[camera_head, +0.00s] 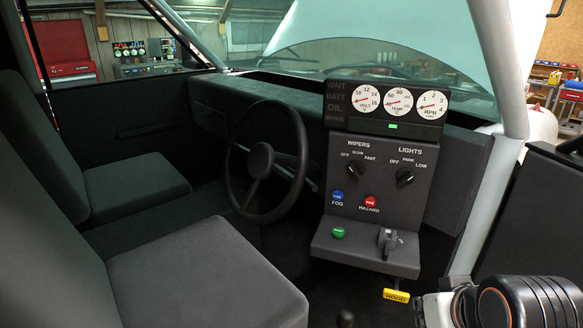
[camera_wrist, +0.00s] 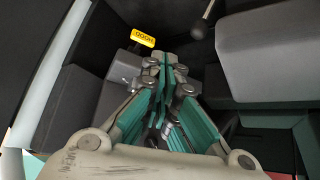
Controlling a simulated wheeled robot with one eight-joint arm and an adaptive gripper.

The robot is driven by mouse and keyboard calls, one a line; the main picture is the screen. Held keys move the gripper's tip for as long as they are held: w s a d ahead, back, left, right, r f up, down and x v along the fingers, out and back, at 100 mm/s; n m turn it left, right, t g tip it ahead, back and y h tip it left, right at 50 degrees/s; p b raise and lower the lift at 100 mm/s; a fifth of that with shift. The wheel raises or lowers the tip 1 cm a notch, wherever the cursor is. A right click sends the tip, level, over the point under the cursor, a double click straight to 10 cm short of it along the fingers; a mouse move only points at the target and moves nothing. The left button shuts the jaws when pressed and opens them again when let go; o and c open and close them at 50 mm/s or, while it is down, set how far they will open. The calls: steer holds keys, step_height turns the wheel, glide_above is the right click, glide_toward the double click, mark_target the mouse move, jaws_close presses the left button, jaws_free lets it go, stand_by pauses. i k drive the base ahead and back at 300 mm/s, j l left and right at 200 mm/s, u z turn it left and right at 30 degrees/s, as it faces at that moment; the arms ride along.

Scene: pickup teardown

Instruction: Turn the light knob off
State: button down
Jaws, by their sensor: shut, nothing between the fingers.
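The light knob (camera_head: 405,178) is a black rotary knob under the word LIGHTS on the dark dash panel (camera_head: 376,225), with OFF, PARK and LOW printed around it. Its pointer seems turned to the right, away from OFF, but it is too small to be sure. My gripper (camera_wrist: 167,62) shows in the wrist view, shut and empty, with its teal fingers together. It is near the yellow HOOD handle (camera_wrist: 143,37), apart from the light knob. The knob cannot be made out in the wrist view. In the head view only my arm shows, at the lower right.
The wipers knob (camera_head: 354,168) is left of the light knob, with blue FOG (camera_head: 338,196) and red HAZARD (camera_head: 370,202) buttons below. A lever (camera_head: 389,241) sticks out from the lower ledge. The steering wheel (camera_head: 266,160) and seats are to the left. Open space lies before the panel.

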mark_target(406, 176)
steer(key=i+l+u, duration=0.15)
steer(key=l+u, duration=0.2)
steer(key=l, duration=0.25)
steer(key=i+l+u, duration=0.1)
steer(key=l+u, duration=0.2)
steer(key=l, duration=0.3)
steer(key=l+u, duration=0.35)
steer(key=l, duration=0.3)
